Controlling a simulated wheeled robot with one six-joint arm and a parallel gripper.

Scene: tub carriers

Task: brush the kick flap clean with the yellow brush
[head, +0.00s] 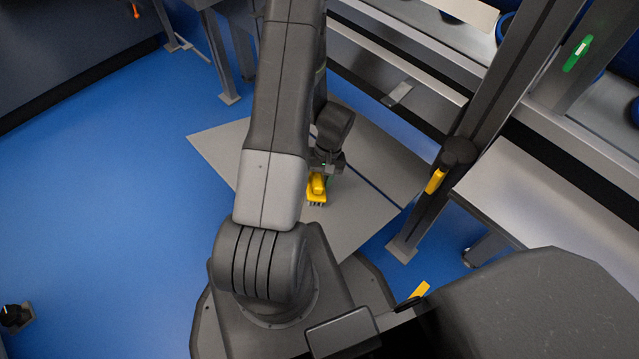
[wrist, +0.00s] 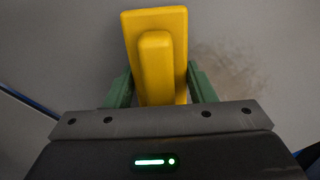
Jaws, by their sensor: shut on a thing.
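The yellow brush (head: 317,187) is in my gripper (head: 327,166), with its dark bristles pointing down. In the wrist view the brush (wrist: 156,50) sits between the two green fingers of my gripper (wrist: 158,90), which is shut on its raised grip. Below it is a flat grey panel (head: 365,205) low over the blue floor, crossed by a narrow dark slit; I cannot tell which part is the kick flap. In the wrist view a brownish dirt patch (wrist: 232,75) lies on the grey surface, right of the brush. I cannot tell whether the bristles touch the surface.
A dark upright post (head: 470,135) with a yellow-handled tool (head: 437,181) stands right of the panel. A grey bench (head: 555,195) is farther right. Metal rails (head: 400,55) run behind. Open blue floor (head: 100,190) lies at left.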

